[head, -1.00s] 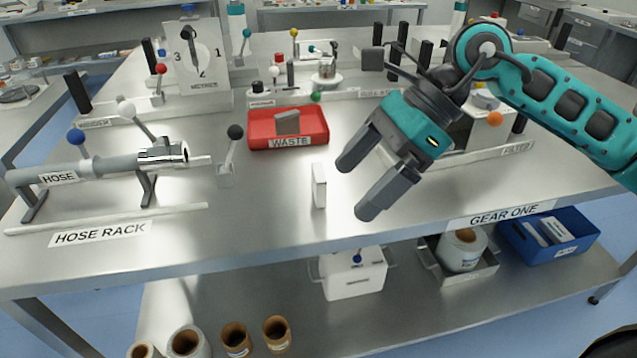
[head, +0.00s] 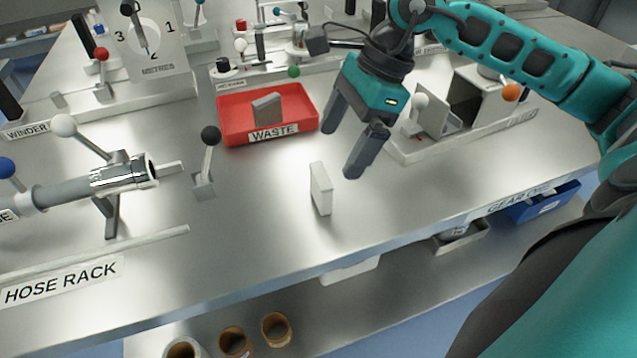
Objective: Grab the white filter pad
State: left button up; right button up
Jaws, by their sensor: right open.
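The white filter pad (head: 321,188) is a thin white block standing upright on its narrow edge on the metal bench, near the middle of the head view. My right gripper (head: 346,143) is open and empty. Its two dark fingers point down toward the bench, above and slightly right of the pad in the picture. The fingers look apart from the pad. My left gripper is not in view.
A red WASTE tray (head: 232,133) holding a grey pad (head: 267,108) lies behind the white pad. A black-knobbed lever (head: 207,160) and the hose rack (head: 120,172) stand left. An open filter housing (head: 470,100) stands right. Bench around the pad is clear.

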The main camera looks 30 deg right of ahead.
aim_at(323, 174)
jog(key=x, duration=0.8)
jog(key=shift+w+a+p, duration=0.1)
jog(key=shift+a+p, duration=0.1)
jog(key=shift+p, duration=0.1)
jog(key=shift+r, duration=0.1)
jog(key=c, duration=1)
